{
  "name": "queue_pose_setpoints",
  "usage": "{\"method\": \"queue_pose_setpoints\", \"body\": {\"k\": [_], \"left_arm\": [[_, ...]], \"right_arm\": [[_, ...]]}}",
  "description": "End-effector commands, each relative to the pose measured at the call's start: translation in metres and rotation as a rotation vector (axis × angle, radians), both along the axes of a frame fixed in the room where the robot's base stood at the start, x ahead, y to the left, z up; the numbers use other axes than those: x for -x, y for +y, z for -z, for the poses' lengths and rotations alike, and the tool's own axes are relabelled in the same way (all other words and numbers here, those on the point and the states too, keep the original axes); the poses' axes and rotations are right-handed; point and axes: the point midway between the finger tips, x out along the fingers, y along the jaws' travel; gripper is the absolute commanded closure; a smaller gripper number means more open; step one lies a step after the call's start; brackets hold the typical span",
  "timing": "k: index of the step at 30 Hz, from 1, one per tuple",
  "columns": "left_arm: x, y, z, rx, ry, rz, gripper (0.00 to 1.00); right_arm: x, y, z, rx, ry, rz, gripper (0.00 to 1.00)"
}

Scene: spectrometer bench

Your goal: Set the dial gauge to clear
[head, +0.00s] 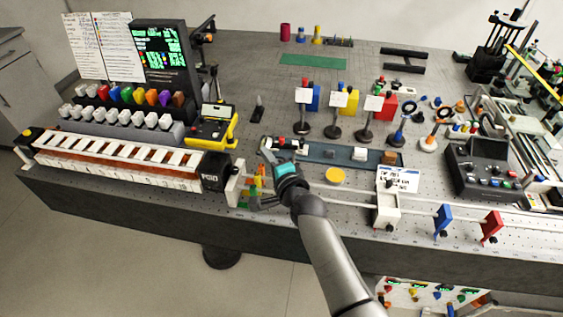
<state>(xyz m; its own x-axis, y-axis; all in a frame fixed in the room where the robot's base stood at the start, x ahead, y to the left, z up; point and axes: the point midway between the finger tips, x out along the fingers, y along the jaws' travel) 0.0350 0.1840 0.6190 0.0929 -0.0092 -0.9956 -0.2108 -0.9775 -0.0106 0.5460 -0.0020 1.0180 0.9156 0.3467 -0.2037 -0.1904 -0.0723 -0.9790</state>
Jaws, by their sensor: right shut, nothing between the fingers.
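No dial gauge can be made out for certain in the head view. A small upright piece with orange, yellow and green parts (259,184) stands by the white end plate (235,183) of the rail, partly hidden by my right gripper. My right gripper (266,176), with a teal band, is shut and empty. It overlaps this coloured piece in the picture; whether it touches cannot be told. A yellow meter-like box (228,131) with a dark face stands to the upper left of the gripper. My left gripper is not in view.
A long white-and-orange unit (130,160) lies along the front left edge. A dark tray (335,154) lies behind the gripper, with a yellow disc (335,176) in front. A white carriage (387,208), blue plate (443,220) and red plate (491,226) stand right along the rail.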

Motion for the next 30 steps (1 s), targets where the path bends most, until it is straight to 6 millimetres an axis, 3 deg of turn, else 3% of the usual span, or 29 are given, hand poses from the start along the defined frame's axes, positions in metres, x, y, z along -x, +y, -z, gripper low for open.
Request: {"method": "queue_pose_setpoints", "body": {"k": [30], "left_arm": [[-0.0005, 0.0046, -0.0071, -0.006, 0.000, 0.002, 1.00]], "right_arm": [[-0.0007, 0.0034, -0.0040, -0.001, 0.000, -0.001, 1.00]]}}
